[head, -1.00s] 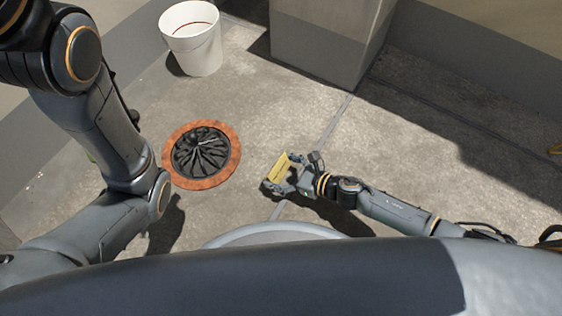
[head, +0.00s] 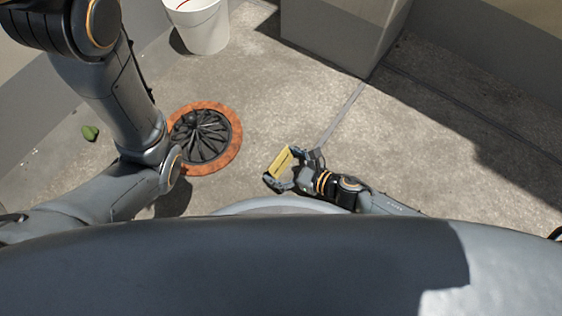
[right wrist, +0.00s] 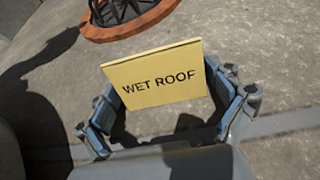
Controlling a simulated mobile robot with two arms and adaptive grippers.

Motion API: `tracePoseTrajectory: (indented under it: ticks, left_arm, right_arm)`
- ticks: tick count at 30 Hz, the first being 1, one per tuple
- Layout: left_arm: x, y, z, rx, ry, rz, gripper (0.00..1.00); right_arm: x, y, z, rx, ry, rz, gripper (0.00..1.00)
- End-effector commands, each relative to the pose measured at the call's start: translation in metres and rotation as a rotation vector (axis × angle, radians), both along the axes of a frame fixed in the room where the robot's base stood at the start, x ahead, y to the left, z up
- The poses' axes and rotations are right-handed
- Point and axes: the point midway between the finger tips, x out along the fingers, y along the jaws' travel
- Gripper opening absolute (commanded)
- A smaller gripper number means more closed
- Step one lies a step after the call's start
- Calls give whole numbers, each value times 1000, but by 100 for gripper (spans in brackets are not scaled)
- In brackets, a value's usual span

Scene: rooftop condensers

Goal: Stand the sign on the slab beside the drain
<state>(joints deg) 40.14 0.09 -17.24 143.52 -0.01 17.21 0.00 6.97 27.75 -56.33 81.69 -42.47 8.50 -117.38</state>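The yellow sign (head: 280,162) reads "WET ROOF" in the right wrist view (right wrist: 160,77). It sits between the fingers of my right gripper (head: 277,180), which are closed against its two sides, as the right wrist view shows (right wrist: 168,108). The sign leans a little; whether its lower edge touches the floor I cannot tell. The drain (head: 205,138), a black grate in a rusty orange ring, lies left of the sign in the head view. It is partly visible at the top of the right wrist view (right wrist: 128,28). My left gripper is out of view; only its arm shows.
The concrete slab (head: 270,100) is clear around the drain and sign, with a joint line near my right gripper. A white bucket (head: 205,28) stands beyond the drain. A grey block (head: 340,40) stands at the back. A green leaf (head: 90,132) lies at the left.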

Motion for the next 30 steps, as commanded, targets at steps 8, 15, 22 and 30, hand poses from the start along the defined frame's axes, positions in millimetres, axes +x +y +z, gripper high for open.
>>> tracePoseTrajectory:
  ticks: [8, 15, 22, 30]
  left_arm:
    - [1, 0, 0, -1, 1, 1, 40]
    - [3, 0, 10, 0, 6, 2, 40]
    - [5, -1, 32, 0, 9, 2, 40]
    - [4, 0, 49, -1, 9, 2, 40]
  right_arm:
    - [0, 0, 0, 0, 0, 0, 100]
    - [-5, -6, 9, -2, 3, -2, 100]
    - [-30, -43, 29, -1, 5, -2, 100]
    - [-56, -81, 46, -1, 3, -1, 100]
